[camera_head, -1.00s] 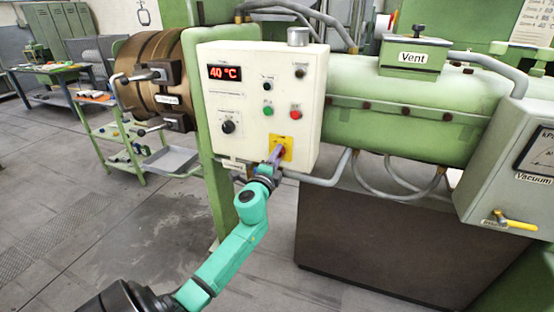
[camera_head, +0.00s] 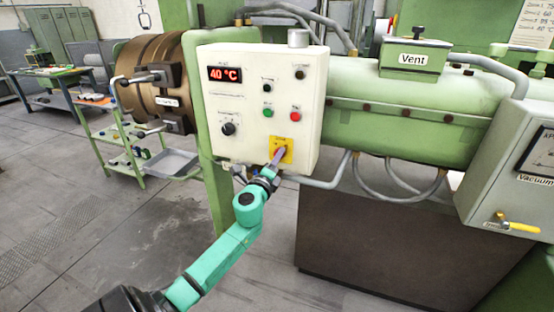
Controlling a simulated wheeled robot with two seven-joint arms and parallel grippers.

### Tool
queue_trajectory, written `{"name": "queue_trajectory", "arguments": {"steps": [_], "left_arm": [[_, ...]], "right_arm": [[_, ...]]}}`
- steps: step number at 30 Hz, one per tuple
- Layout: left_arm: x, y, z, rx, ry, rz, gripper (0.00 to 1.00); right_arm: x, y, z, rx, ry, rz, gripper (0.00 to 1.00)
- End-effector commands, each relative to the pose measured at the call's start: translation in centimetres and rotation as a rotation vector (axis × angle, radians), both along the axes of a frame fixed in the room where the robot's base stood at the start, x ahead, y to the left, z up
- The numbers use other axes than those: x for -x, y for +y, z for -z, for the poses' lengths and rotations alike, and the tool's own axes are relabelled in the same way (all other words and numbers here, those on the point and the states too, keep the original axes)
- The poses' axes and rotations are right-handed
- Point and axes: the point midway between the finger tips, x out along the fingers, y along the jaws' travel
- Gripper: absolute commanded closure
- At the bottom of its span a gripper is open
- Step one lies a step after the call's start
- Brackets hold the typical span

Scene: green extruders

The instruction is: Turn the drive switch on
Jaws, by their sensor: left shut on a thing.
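The cream control box (camera_head: 228,144) carries a red 40 °C display (camera_head: 225,73), a black knob (camera_head: 229,128), a green button (camera_head: 268,113) and a red button (camera_head: 295,116). A yellow plate (camera_head: 288,142), which seems to bear the drive switch, sits at its lower right. My left gripper (camera_head: 279,157) reaches up to this plate and is shut at its middle. The gripper covers the switch, so its position is hidden. My right gripper is out of view.
A green barrel with a Vent box (camera_head: 412,58) runs to the right. A grey Vacuum cabinet (camera_head: 490,180) with a yellow-handled valve (camera_head: 515,225) stands far right. Grey pipes (camera_head: 400,195) hang below the barrel. A green trolley (camera_head: 120,150) stands left. The floor at lower left is clear.

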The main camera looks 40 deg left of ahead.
Motion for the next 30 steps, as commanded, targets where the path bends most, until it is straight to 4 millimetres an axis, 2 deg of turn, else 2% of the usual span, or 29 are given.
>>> {"name": "queue_trajectory", "arguments": {"steps": [3,4,6,16,20,23,30], "left_arm": [[0.0,-0.1,0.5,0.002,0.009,0.003,1.00],[0.0,-0.2,0.5,0.002,0.009,0.003,0.53],[0.0,-0.1,0.5,0.002,0.009,0.002,0.29],[0.1,-0.1,0.2,0.002,0.003,0.002,0.29],[1.1,-0.4,0.4,0.002,0.005,0.001,0.29],[2.8,-1.1,0.6,0.002,0.006,0.002,0.29],[9.1,-3.5,1.4,0.005,0.008,0.002,0.29]], "right_arm": [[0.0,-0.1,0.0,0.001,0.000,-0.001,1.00],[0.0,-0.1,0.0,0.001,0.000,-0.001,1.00],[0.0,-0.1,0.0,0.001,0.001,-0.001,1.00],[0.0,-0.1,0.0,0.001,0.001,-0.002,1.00],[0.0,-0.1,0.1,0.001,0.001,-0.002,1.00],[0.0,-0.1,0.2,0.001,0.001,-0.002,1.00],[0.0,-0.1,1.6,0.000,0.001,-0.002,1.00]]}}
